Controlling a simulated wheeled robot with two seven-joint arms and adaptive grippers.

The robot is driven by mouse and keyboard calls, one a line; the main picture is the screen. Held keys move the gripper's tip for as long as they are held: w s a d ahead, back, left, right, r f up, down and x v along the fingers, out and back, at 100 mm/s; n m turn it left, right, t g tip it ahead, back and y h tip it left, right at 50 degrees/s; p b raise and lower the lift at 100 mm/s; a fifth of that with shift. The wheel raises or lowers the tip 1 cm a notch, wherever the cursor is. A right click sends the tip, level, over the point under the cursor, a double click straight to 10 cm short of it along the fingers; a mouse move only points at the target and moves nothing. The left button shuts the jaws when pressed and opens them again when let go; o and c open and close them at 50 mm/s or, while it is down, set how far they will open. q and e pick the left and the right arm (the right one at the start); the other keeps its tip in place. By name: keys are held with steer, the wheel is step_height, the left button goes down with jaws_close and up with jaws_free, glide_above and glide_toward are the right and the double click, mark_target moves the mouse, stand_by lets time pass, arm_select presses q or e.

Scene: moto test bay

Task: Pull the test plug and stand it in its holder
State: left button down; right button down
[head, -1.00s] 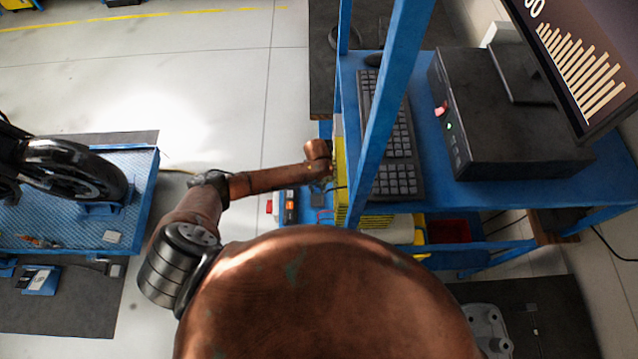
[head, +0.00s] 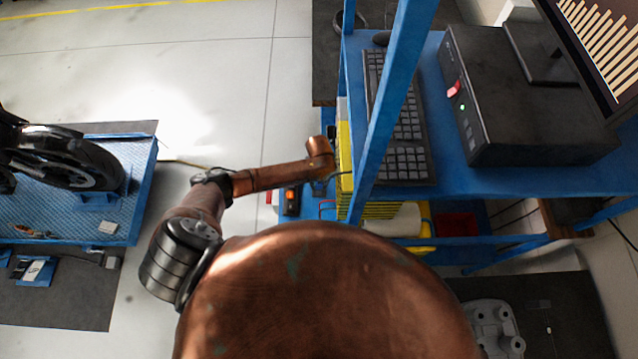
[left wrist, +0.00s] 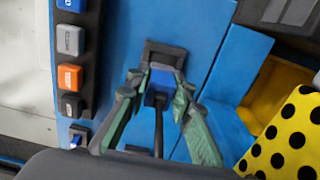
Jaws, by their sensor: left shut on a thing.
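In the left wrist view, the blue test plug (left wrist: 157,92) sits between the green fingers of my left gripper (left wrist: 160,88), which is shut on it. A black cable (left wrist: 158,135) runs from the plug back toward the wrist. Just beyond the plug is a dark socket frame (left wrist: 165,53) on a blue panel (left wrist: 195,30). I cannot tell whether the plug is still seated in it. In the head view, the copper forearm (head: 270,178) reaches right to the cart, and the plug is hidden there. I cannot make out the plug's holder. My right gripper is not in view.
A dark strip of coloured buttons (left wrist: 71,78) lies left of the socket. A yellow panel with black dots (left wrist: 285,145) is at the right. In the head view, a blue post (head: 393,105) rises beside the keyboard (head: 405,135). Open floor (head: 215,60) lies to the left.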

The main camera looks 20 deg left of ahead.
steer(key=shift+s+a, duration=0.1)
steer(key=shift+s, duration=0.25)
arm_select(q)
steer(key=shift+w, duration=0.2)
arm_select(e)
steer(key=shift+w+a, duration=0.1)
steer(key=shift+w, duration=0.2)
arm_select(q)
steer(key=shift+p, duration=0.3)
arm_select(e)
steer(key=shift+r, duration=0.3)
